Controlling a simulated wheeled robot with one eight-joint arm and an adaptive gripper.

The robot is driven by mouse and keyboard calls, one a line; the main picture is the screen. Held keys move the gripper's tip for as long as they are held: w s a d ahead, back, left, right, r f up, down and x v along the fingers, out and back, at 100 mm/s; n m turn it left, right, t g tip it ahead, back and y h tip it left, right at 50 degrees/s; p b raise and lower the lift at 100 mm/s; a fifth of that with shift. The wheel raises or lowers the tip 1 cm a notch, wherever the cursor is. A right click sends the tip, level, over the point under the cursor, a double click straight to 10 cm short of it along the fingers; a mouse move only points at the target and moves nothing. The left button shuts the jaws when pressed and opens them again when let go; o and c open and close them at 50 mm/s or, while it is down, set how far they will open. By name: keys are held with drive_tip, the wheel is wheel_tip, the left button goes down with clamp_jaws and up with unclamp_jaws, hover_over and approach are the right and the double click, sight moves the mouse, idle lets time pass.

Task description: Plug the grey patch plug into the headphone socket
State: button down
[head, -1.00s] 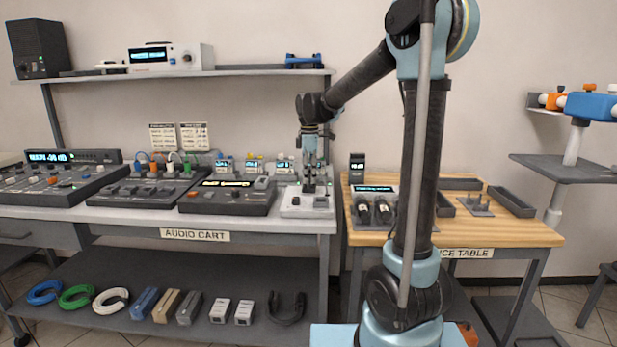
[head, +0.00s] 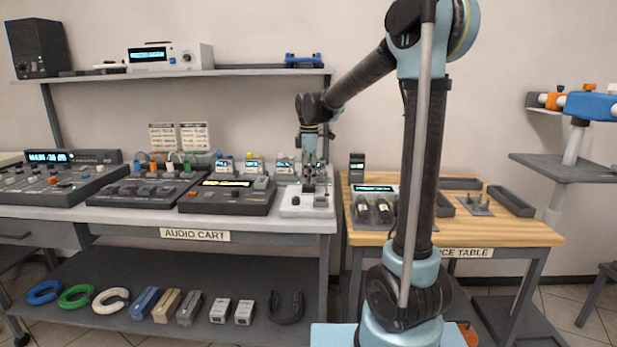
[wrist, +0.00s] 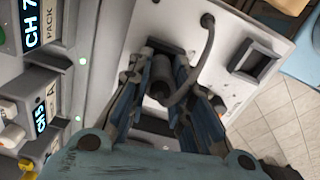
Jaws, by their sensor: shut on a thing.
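My gripper (head: 309,187) is low over a white box (head: 296,208) at the right end of the audio cart. In the wrist view its fingers (wrist: 163,68) are shut on the grey patch plug (wrist: 159,88), a dark grey cylinder. A dark cable (wrist: 203,55) curves from the plug towards a round fitting on the white box (wrist: 222,75). The fingers and plug hide what lies beneath, so I cannot tell whether the plug touches the box. A dark square-framed part (wrist: 253,57) sits on the box, right of the plug. I cannot clearly make out the headphone socket.
Small devices with lit displays (wrist: 38,120) stand close on the left in the wrist view. A dark console (head: 228,197) is left of the white box. A wooden table (head: 480,235) with trays stands right of the cart. A shelf (head: 230,72) runs above.

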drive_tip(key=shift+f, duration=0.6)
drive_tip(key=c, duration=1.7)
unclamp_jaws()
drive_tip(key=shift+r, duration=0.1)
drive_tip(key=shift+r, duration=5.45)
drive_tip(key=shift+s, duration=0.1)
